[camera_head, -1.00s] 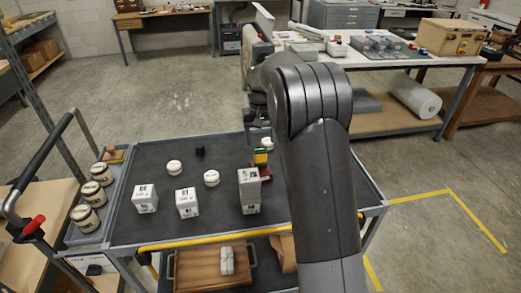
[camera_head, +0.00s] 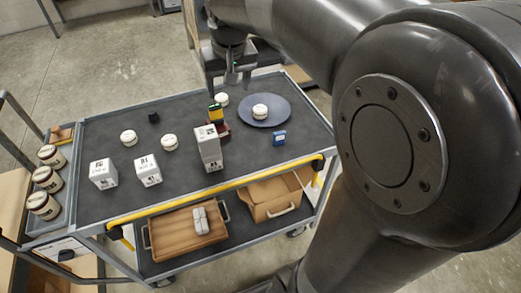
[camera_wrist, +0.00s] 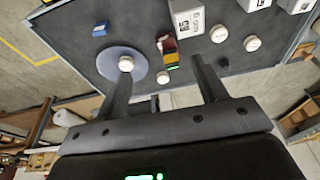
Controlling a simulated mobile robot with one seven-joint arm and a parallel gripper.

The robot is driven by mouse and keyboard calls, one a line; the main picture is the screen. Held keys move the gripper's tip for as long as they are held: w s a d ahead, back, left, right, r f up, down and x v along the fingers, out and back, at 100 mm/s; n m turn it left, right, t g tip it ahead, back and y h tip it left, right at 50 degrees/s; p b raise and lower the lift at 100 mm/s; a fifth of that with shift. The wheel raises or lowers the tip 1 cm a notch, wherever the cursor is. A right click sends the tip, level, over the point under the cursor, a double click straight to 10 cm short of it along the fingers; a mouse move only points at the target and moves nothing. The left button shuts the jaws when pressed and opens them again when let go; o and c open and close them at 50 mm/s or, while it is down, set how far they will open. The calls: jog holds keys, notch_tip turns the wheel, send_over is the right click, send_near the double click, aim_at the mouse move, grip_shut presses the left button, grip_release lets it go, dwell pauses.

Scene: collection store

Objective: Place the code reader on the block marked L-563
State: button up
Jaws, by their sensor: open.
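The likely code reader (camera_head: 215,112), a small yellow and black device with a green patch, stands by a dark red holder (camera_head: 222,129) on the cart top. It also shows in the wrist view (camera_wrist: 171,60), just beyond and between my fingers. White marked blocks stand at the front left: one block (camera_head: 103,174), another block (camera_head: 148,170), and a taller stack of blocks (camera_head: 208,148) close in front of the reader. Their markings are too small to read, so I cannot tell which is L-563. My gripper (camera_head: 230,80) is open and empty, above and behind the reader.
A dark round plate (camera_head: 282,112) carries a white round tin (camera_head: 260,112). A blue box (camera_head: 279,138), several other white tins and a small black cube (camera_head: 153,117) lie on the cart top (camera_head: 100,135). Jars (camera_head: 45,206) stand at left. The front middle right is clear.

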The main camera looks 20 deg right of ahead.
jog(key=s+f+t, duration=0.2)
jog(key=s+f, duration=0.1)
jog(key=s, duration=1.6)
jog(key=shift+s+t, duration=0.35)
jog(key=shift+t, duration=0.05)
